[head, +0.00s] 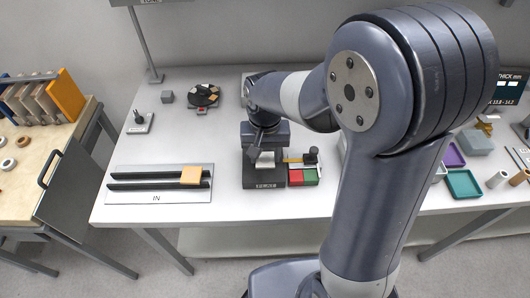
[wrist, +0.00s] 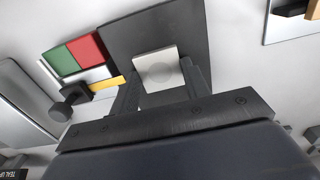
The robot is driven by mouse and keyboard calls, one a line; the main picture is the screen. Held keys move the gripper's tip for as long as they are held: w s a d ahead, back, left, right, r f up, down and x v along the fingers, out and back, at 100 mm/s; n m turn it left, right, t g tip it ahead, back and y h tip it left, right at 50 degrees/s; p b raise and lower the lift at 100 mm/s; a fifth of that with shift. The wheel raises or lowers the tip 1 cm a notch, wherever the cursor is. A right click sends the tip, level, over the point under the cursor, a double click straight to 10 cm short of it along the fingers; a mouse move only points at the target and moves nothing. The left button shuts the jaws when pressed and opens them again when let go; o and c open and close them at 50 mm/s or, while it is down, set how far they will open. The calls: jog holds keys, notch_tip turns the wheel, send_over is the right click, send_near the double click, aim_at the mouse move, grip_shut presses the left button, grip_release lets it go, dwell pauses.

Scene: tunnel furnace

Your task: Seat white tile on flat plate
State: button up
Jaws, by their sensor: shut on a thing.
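A small white tile (wrist: 156,66) with a faint grey round mark sits between the fingertips of my gripper (wrist: 160,78) in the wrist view. My gripper is shut on its sides. In the head view the tile (head: 265,159) shows pale below my gripper (head: 264,151), over a dark flat plate (head: 264,184) with a label on its front edge. The wrist view shows the dark plate (wrist: 125,38) behind and around the tile. I cannot tell whether the tile touches the plate. My gripper hides part of the plate.
Red and green pads (head: 303,177) with a dark knob (head: 312,153) stand close right of the plate. A white IN tray (head: 137,196) with black rails holds an orange tile (head: 191,175) to the left. A dark round disc (head: 204,94) lies behind. Clear table lies between tray and plate.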

jog(key=o, duration=1.1)
jog(key=shift+c, duration=0.2)
notch_tip(320, 180, up, 11)
jog(key=shift+f, duration=0.1)
notch_tip(320, 180, down, 10)
jog(key=shift+f, duration=0.25)
jog(key=shift+r, duration=0.25)
jog(key=shift+f, duration=0.1)
